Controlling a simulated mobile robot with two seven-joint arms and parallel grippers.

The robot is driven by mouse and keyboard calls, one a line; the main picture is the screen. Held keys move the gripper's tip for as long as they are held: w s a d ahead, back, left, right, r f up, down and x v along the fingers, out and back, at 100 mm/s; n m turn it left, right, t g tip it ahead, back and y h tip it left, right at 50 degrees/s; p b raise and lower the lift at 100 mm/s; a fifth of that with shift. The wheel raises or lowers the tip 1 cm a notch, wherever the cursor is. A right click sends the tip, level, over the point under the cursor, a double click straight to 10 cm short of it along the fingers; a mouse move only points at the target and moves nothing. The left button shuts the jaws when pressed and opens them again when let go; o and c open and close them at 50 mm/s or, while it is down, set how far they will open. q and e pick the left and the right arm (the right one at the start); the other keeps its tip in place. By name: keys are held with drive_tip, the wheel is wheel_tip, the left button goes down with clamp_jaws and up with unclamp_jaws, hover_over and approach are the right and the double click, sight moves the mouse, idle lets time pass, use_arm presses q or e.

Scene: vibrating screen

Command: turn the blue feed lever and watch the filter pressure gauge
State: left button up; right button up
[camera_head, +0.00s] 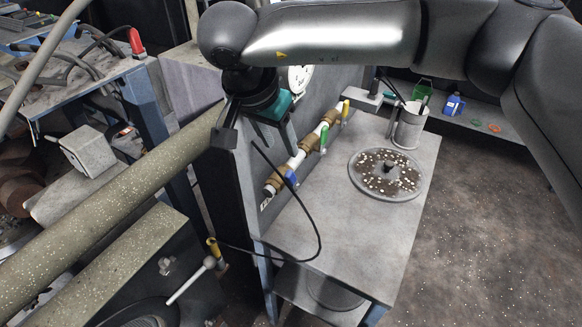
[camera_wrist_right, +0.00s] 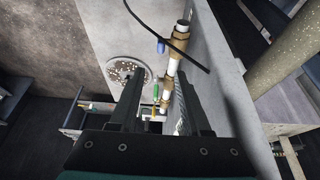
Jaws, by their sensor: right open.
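The blue feed lever (camera_head: 291,178) sits at the near end of a brass and white pipe on the grey panel; in the right wrist view the blue lever (camera_wrist_right: 161,45) is beyond the fingertips. A green lever (camera_head: 323,138) and a yellow lever (camera_head: 345,110) are farther along the pipe. The white round gauge (camera_head: 300,78) on the panel is partly hidden by my right arm, and its reading is too small to tell. My right gripper (camera_head: 257,138) is open and empty above the panel's near end, apart from the blue lever; its fingers also show in the wrist view (camera_wrist_right: 160,74).
A grey table (camera_head: 340,225) beside the panel holds a round speckled screen plate (camera_head: 358,184) and a metal cup (camera_head: 409,128). A thin black cable (camera_head: 319,235) loops before the pipe. A thick speckled pipe (camera_head: 120,190) crosses at left. Open floor lies at right.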

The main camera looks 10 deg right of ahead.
sight(291, 170)
drive_tip(key=p+x, duration=0.1)
drive_tip(key=x, duration=1)
drive_tip(key=shift+f, duration=0.25)
drive_tip(key=shift+c, duration=0.3)
clamp_jaws()
idle(0.5)
